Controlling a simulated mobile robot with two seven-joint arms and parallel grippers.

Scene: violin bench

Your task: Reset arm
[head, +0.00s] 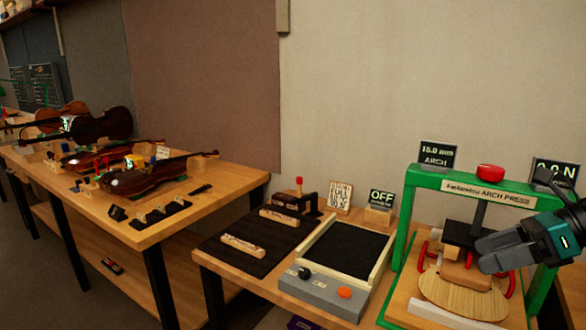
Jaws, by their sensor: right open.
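My right gripper (492,252) comes in from the right edge in the head view. It is open, with its fingers pointing left in front of the arch press (398,205). The press has a green frame, a red knob on top and a label reading "ARCH PRESS". A wooden plate (450,294) lies in the press on its base, with red clamps around it and a wooden block (463,274) above it. The fingers overlap the press's right side in the picture; I cannot tell whether they touch anything. My left gripper is not in view.
A grey box with a black top (345,246) and an orange button stands left of the press. A black mat (250,258) with wooden pieces lies beside it. Signs stand behind, one reading "OFF" (381,199). A separate table (150,233) at the left bears several violins.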

